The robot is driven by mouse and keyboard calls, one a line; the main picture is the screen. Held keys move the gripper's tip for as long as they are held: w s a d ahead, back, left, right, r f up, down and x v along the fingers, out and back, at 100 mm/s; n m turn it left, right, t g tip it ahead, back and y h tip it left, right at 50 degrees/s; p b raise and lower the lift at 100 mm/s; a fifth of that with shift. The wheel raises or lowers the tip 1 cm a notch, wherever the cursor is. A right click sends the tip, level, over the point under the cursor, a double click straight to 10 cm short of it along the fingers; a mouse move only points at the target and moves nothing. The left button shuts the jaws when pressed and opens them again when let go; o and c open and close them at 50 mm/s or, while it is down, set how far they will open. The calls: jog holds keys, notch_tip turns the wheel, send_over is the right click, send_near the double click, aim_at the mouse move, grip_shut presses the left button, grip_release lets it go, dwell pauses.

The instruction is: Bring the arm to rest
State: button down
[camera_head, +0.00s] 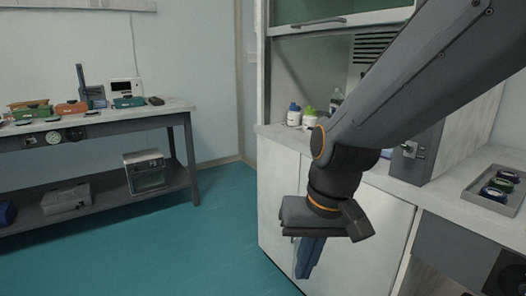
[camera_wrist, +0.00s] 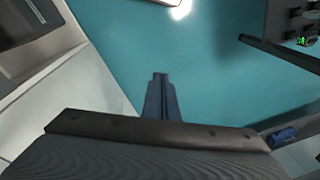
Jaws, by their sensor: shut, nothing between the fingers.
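My gripper (camera_head: 309,257) hangs at the end of my dark grey arm, in front of the white cabinet under the fume hood. Its blue-grey fingers point down and are together, with nothing between them. In the wrist view the shut fingers (camera_wrist: 161,98) show against the teal floor. The gripper is apart from the cabinet doors as far as I can tell.
A table (camera_head: 150,116) with instruments and boxes stands at the left, with a lower shelf. Bottles (camera_head: 294,115) stand in the hood, partly behind my arm. A grey tray (camera_head: 474,194) with round items lies on the right counter. The teal floor (camera_head: 215,240) between is clear.

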jog(key=s+d+n+g+h, duration=0.1)
jog(key=s+d, duration=0.3)
jog(key=s, duration=0.2)
jog(key=d+r+m+p, duration=0.2)
jog(key=d+r+p, duration=0.5)
jog(key=p, duration=0.7)
jog(key=shift+w+d+h+p, duration=0.25)
jog(key=shift+w+h+p, duration=0.05)
jog(key=shift+w+p, duration=0.1)
